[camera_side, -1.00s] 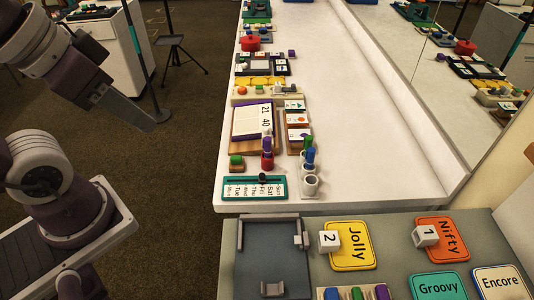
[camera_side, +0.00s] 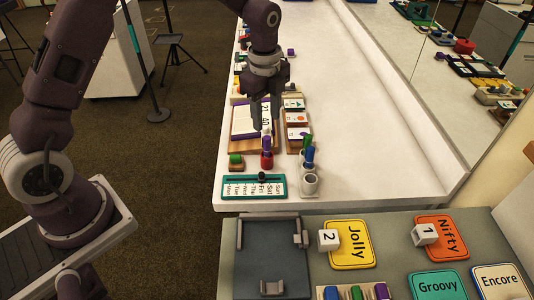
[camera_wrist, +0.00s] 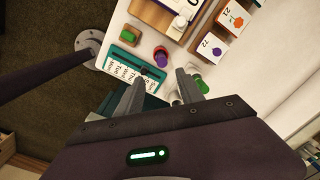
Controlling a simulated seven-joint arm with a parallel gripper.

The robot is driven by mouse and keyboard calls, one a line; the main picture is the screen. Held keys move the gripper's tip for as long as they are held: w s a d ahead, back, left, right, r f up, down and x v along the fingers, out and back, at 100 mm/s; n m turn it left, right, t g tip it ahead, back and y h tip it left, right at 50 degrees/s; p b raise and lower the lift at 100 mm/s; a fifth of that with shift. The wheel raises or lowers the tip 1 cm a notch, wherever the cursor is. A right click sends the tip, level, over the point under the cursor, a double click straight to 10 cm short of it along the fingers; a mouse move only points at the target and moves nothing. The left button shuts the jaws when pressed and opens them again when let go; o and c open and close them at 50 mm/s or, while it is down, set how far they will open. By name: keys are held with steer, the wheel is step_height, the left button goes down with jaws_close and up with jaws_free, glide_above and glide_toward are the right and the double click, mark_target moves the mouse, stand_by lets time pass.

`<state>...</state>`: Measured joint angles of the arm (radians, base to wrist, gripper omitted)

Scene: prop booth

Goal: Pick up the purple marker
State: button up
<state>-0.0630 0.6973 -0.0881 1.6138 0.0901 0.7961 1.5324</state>
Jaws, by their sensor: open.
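A purple marker (camera_side: 266,143) appears to stand upright in a small red cup (camera_side: 267,161) near the white counter's front left. In the wrist view, its purple end (camera_wrist: 161,57) shows just beyond the gap between my fingers. My gripper (camera_side: 266,116) is open and empty, pointing down above and slightly behind the red cup in the side view. In the wrist view both fingers (camera_wrist: 163,77) are spread apart. They do not appear to touch the marker.
White cups (camera_side: 309,184) with blue and green items stand right of the red cup. A teal weekday board (camera_side: 254,187) and a green block (camera_side: 236,160) lie nearby. A calendar board (camera_side: 241,125) is behind. The counter's right side is clear.

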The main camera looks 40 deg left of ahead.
mark_target(267, 138)
steer(key=shift+m, duration=0.8)
steer(key=f, duration=0.7)
steer(key=w+f, duration=0.1)
steer(key=f, duration=0.3)
steer(key=shift+a, duration=0.4)
jaws_close()
